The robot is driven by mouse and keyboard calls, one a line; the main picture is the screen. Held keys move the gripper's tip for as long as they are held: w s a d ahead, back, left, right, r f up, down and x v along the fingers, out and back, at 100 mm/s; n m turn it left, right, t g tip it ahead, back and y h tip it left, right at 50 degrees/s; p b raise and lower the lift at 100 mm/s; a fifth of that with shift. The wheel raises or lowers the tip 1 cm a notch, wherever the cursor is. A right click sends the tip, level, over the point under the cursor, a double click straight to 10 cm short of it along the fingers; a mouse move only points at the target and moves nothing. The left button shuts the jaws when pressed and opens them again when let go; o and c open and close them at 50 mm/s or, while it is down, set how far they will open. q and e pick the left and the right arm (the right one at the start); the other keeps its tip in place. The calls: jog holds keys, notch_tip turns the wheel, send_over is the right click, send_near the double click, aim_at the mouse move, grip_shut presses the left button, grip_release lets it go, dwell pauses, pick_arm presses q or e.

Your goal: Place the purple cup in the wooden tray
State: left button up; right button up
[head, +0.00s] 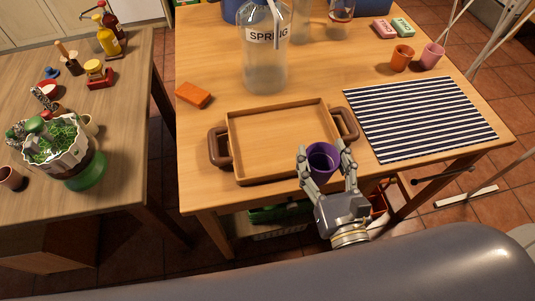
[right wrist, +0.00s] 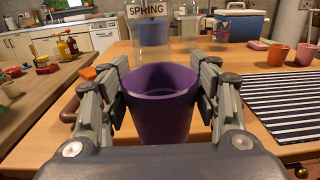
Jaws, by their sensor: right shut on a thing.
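The purple cup (head: 321,160) is upright between the fingers of my right gripper (head: 323,153). In the right wrist view the cup (right wrist: 162,103) fills the space between the two fingers of the right gripper (right wrist: 165,92), which are shut on its sides. The wooden tray (head: 235,146) lies on the table with brown handles at its left and right ends. It looks empty. The cup shows over the tray's front right corner; how high it is above the tray I cannot tell. My left gripper is in neither view.
A striped mat (head: 420,118) lies right of the tray, with an orange cup (head: 401,59) and a pink cup (head: 432,56) behind it. A large glass bottle (head: 264,65) stands behind the tray. An orange block (head: 193,95) lies at the left. A side table (head: 120,150) holds a planter.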

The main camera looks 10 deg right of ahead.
aim_at(315, 178)
jog(key=a+f+b, duration=0.1)
jog(key=s+f, duration=0.1)
jog(key=shift+s+a+f+b, duration=0.15)
jog(key=shift+a+f+b, duration=0.7)
jog(key=shift+f, duration=0.1)
jog(key=w+f+p, duration=0.1)
jog(key=w, duration=0.4)
jog(key=w+d+f+p, duration=0.1)
jog(key=w, duration=0.4)
jog(key=w+d+f+p, duration=0.1)
jog(key=w+f, duration=0.1)
jog(key=w, duration=0.3)
jog(key=shift+w+d+f+p, duration=0.1)
jog(key=shift+d+p, duration=0.1)
jog(key=shift+p, duration=0.15)
jog(key=shift+f, duration=0.4)
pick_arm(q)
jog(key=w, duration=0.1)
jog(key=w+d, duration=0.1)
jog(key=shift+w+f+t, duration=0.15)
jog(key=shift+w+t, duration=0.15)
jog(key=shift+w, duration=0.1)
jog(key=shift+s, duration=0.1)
